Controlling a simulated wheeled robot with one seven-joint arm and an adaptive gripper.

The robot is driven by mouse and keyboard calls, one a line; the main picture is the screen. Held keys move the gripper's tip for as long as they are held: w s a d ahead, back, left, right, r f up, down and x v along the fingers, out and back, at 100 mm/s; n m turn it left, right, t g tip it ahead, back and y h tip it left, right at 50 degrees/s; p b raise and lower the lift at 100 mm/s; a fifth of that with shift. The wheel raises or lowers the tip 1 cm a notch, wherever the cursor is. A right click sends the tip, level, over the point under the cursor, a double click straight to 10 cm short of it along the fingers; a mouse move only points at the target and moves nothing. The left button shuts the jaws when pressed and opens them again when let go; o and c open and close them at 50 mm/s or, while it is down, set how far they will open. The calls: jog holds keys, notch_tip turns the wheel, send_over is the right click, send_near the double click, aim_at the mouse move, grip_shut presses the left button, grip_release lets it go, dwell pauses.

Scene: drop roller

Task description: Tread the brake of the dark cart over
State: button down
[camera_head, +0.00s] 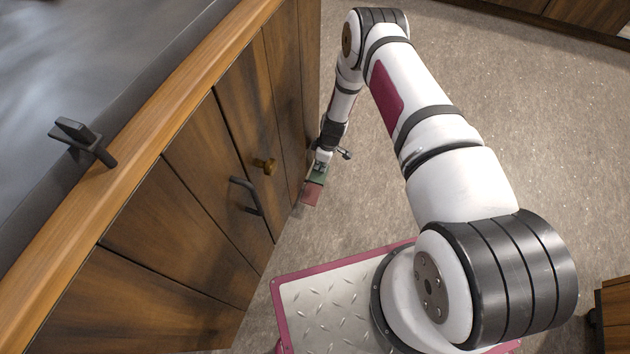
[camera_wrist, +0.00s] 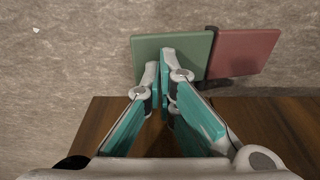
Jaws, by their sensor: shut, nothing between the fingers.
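The dark brown wooden cart (camera_head: 205,130) fills the left of the head view. At its foot a brake shows as two flat pedal plates side by side. The green plate (camera_head: 319,173) is nearer my gripper, and the red plate (camera_head: 311,194) lies beyond it toward my base. In the wrist view the green plate (camera_wrist: 188,42) is in the middle and the red plate (camera_wrist: 243,52) to its right, with a dark bar at their lower edges. My gripper (camera_wrist: 160,55) is shut and empty, its fingertips overlapping the green plate. I cannot tell whether they touch it.
Speckled floor (camera_head: 540,120) is open to the right. Another wooden unit (camera_head: 613,312) stands at lower right.

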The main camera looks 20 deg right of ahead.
jog(key=shift+f, duration=0.8)
jog(key=shift+r, duration=0.15)
jog(key=shift+r+p, duration=1.05)
jog(key=shift+r, duration=0.4)
jog(key=s+d+r+p, duration=0.2)
jog(key=s+d, duration=0.6)
jog(key=d, duration=0.4)
jog(key=shift+s, duration=0.4)
